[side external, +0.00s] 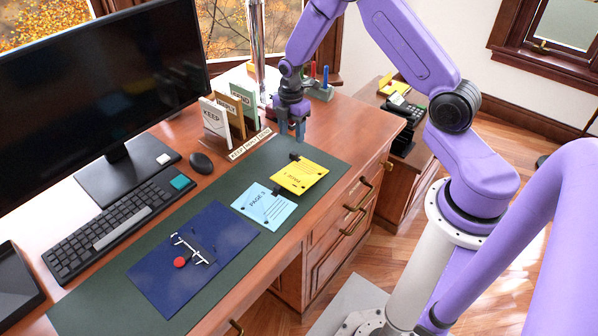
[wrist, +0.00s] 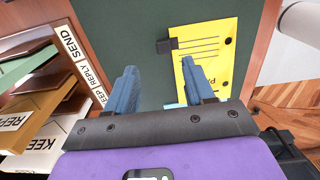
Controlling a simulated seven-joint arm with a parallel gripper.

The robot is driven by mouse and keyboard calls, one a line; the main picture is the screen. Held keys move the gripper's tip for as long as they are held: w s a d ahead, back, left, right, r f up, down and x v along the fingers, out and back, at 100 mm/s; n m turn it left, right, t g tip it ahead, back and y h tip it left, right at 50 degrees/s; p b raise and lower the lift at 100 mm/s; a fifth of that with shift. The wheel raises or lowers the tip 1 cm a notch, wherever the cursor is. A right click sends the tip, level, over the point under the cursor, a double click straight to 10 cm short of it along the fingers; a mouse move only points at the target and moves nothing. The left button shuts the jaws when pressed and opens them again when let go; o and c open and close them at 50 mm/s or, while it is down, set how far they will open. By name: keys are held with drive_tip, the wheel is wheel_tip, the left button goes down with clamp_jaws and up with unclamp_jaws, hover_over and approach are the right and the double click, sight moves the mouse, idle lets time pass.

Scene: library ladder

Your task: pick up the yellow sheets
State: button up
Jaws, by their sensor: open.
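The yellow sheets (side external: 300,175) lie flat on the green desk mat, with a black clip (side external: 294,156) at their upper edge. They also show in the wrist view (wrist: 213,52), where the clip (wrist: 166,46) is at their left edge. My gripper (side external: 292,135) is above the desk just behind the sheets, pointing down. In the wrist view its two blue fingers (wrist: 160,88) are apart with nothing between them. The right finger covers part of the yellow sheets in that view. I see no contact with the sheets.
A light blue page (side external: 264,206) lies against the yellow sheets' lower left. A navy folder (side external: 193,258) with a metal clasp and a red disc is farther left. Upright sorters (side external: 226,115) labelled KEEP, REPLY and SEND stand left of my gripper. A mouse (side external: 201,163) and keyboard (side external: 119,229) are nearby.

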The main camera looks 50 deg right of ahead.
sight(293, 154)
drive_tip(key=shift+s+a+f, duration=0.1)
drive_tip(key=shift+s+f, duration=0.05)
drive_tip(key=shift+f, duration=1.6)
drive_tip(key=shift+s+a+f, duration=0.1)
drive_tip(key=shift+s+f, duration=0.05)
drive_tip(key=shift+f, duration=1.6)
clamp_jaws()
